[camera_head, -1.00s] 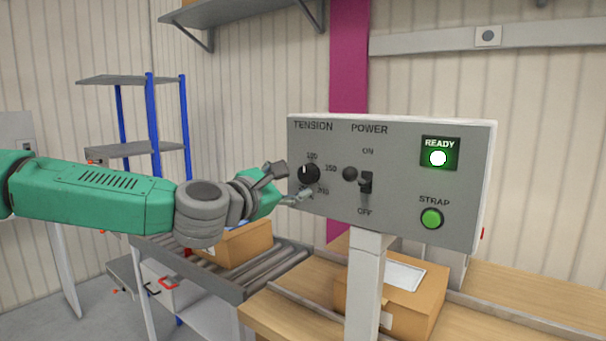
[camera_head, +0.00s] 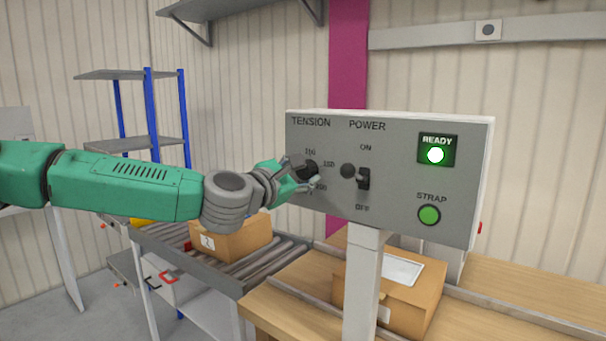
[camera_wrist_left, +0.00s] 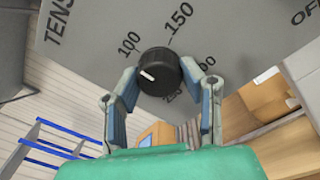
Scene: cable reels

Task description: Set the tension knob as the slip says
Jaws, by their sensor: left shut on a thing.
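The black tension knob (camera_wrist_left: 160,72) is on the grey control panel (camera_head: 400,205), beneath the word TENSION. My left gripper (camera_head: 303,172) has its fingers shut on the knob from both sides; in the wrist view its two fingers (camera_wrist_left: 167,90) flank it. In that view the knob's white mark points left, below the printed 100. The numbers 150, 200 and 250 stand around the other sides, the last partly hidden. A white sheet (camera_head: 402,270) lies on a carton; no writing on it is readable, and I cannot tell whether it is the slip. My right gripper is not in view.
Beside the knob are a power switch (camera_head: 363,179), a lit green READY lamp (camera_head: 436,155) and a green STRAP button (camera_head: 429,215). A carton (camera_head: 425,295) sits behind the panel's post (camera_head: 363,290). Another carton (camera_head: 232,240) is on the roller conveyor.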

